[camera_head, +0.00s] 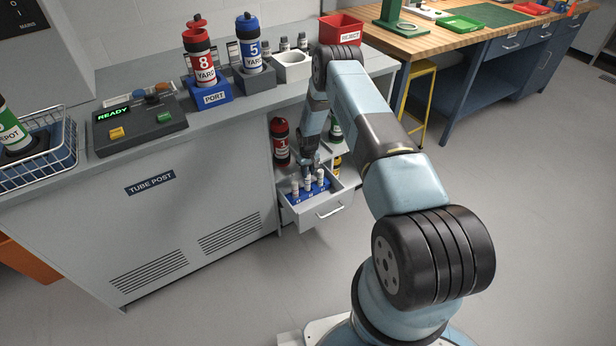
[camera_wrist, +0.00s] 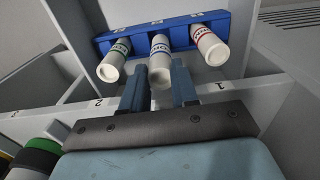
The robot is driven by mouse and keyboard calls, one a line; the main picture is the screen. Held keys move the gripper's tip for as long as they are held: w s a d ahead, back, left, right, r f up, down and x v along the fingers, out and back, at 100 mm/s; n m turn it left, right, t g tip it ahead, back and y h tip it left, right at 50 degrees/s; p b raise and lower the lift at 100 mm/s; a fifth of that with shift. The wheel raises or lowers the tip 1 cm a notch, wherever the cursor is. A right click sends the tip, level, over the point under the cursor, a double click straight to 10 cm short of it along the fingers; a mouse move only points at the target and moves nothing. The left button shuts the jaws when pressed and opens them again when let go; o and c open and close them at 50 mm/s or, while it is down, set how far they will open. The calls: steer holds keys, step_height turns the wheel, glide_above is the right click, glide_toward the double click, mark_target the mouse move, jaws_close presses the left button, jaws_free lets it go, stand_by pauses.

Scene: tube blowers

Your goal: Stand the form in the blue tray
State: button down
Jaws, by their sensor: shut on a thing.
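My gripper (camera_head: 309,168) reaches down into an open drawer (camera_head: 330,208) under the counter. In the drawer is a blue rack (camera_head: 297,197) with three small white rolls, which also shows in the wrist view (camera_wrist: 182,34). In the wrist view my gripper (camera_wrist: 158,76) is shut on the middle white roll (camera_wrist: 160,62), marked in blue. This roll still overlaps the rack; I cannot tell if it is seated. The left roll (camera_wrist: 113,60) and the red-marked right roll (camera_wrist: 209,46) stand in the rack. A blue tray marked PORT (camera_head: 213,97) on the counter holds a red tube (camera_head: 203,62).
A red tube (camera_head: 281,142) stands on the shelf behind the drawer. A control panel (camera_head: 140,120) reads READY.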

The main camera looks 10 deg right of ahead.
step_height(320, 180, down, 3)
steer(key=shift+r, duration=0.1)
steer(key=c, duration=0.9)
jaws_free()
steer(key=shift+o, duration=0.2)
steer(key=shift+r, duration=3.8)
